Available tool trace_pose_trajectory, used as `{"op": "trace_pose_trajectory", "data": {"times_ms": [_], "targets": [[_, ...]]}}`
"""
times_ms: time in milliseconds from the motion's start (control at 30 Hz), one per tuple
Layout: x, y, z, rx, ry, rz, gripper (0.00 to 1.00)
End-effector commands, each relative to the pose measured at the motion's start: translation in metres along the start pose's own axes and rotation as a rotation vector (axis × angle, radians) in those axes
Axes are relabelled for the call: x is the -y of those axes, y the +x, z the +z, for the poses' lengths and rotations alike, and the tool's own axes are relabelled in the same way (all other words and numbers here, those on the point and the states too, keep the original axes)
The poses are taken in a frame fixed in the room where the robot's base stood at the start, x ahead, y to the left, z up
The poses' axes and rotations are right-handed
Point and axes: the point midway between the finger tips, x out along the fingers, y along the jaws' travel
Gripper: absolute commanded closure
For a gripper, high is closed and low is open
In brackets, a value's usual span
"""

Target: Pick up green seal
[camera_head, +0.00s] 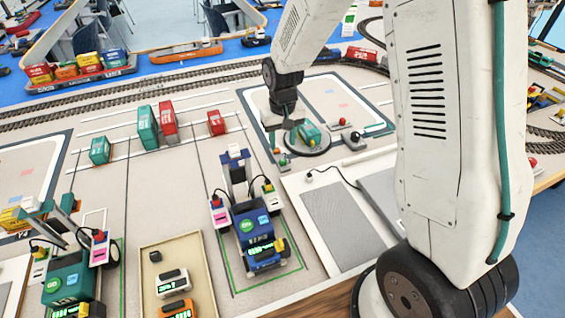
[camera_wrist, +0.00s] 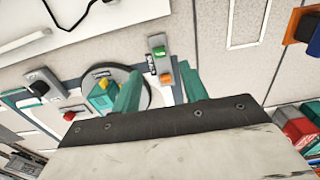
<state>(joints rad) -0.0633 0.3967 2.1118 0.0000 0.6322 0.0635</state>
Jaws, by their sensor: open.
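A small green piece (camera_wrist: 158,51), which looks like the green seal, sits on a narrow grey strip in the wrist view. An orange piece (camera_wrist: 165,79) sits on the same strip. My gripper (camera_wrist: 159,68) is open, with its two teal fingers apart and nothing held between them. In the picture the strip lies between and just beyond the fingertips; I cannot tell the height gap. In the head view my gripper (camera_head: 291,125) is low over the round plate area, and a small green spot (camera_head: 283,161) shows by the plate's near left edge.
A teal and yellow block (camera_wrist: 103,93) sits on the round plate (camera_wrist: 146,97), close to the left finger. A red knob (camera_wrist: 69,116) and a black knob (camera_wrist: 38,87) stand to the left. Red and teal containers (camera_head: 148,127) stand farther left. A blue crane vehicle (camera_head: 253,225) stands nearer.

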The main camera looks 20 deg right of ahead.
Motion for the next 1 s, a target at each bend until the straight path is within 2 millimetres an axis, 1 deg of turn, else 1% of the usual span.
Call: {"op": "trace_pose_trajectory", "data": {"times_ms": [33, 267, 400, 500, 600, 800, 833, 867, 900, 967, 1000], "targets": [[0.0, 0.007, 0.0, 0.003, 0.0, 0.0, 0.56], [-0.001, 0.033, 0.0, 0.004, 0.0, 0.0, 0.56], [-0.001, 0.056, -0.001, 0.004, 0.0, 0.0, 0.56], [-0.001, 0.067, -0.001, 0.003, 0.0, 0.0, 0.56], [-0.001, 0.072, -0.001, 0.002, 0.0, 0.0, 0.56], [-0.001, 0.073, -0.002, 0.001, 0.0, 0.0, 0.56], [-0.001, 0.073, -0.002, 0.001, 0.0, 0.0, 0.62], [-0.001, 0.073, -0.002, 0.001, 0.0, 0.0, 0.7], [-0.001, 0.073, -0.002, 0.001, 0.0, 0.0, 0.81], [-0.001, 0.073, -0.002, 0.001, 0.0, 0.0, 0.98], [-0.001, 0.073, -0.002, 0.001, 0.0, 0.0, 1.0]]}}
